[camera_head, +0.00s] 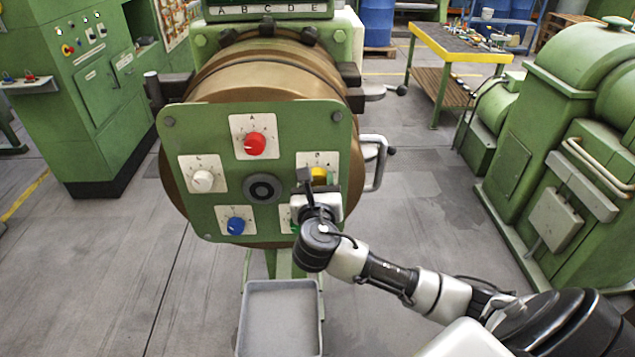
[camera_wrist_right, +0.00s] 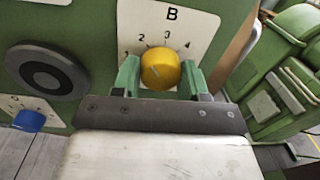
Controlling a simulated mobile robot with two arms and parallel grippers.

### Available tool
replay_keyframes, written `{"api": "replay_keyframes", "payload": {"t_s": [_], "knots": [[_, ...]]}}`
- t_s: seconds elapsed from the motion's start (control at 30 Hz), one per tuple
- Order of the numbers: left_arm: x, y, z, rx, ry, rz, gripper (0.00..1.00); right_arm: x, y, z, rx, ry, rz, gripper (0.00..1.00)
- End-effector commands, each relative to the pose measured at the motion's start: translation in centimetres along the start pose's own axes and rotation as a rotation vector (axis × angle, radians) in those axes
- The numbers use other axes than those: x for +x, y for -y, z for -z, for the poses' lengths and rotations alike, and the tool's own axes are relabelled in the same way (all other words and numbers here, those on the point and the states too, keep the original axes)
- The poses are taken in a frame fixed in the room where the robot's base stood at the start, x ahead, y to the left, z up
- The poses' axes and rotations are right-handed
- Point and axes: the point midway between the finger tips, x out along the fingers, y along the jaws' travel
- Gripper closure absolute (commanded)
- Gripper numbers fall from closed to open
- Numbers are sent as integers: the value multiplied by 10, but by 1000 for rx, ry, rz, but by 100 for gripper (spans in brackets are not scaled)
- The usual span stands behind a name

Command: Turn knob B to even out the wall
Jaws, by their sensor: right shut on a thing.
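Knob B is a yellow knob (camera_head: 319,174) on a white plate at the right of the green extruder panel (camera_head: 226,135). In the right wrist view the yellow knob (camera_wrist_right: 160,69) sits below the letter B and the marks 2, 3 and 4, and its pointer line is hard to read. My right gripper (camera_head: 318,178) is at the knob. In the wrist view the green fingers of my right gripper (camera_wrist_right: 160,76) stand on both sides of the knob, shut on it. My left gripper is not in view.
The panel also carries a red knob (camera_head: 254,143), a white knob (camera_head: 202,181), a blue knob (camera_head: 236,226) and a dark central ring (camera_head: 263,188). A metal handle (camera_head: 374,160) sticks out right of the panel. A grey tray (camera_head: 281,318) stands below. Green machines (camera_head: 560,120) stand at right.

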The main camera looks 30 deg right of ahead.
Motion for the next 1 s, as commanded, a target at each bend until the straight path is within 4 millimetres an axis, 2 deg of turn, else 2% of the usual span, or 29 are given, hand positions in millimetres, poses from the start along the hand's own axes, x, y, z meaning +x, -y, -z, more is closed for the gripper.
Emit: {"api": "replay_keyframes", "payload": {"t_s": [0.27, 0.47, 1.0], "knots": [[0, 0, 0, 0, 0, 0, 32, 0, 0, 0, 27, -3, 0, 80], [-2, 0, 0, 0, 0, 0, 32, 0, 0, 0, 120, -9, 0, 80], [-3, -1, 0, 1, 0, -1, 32, 0, 0, 0, 606, -40, -2, 80]]}}
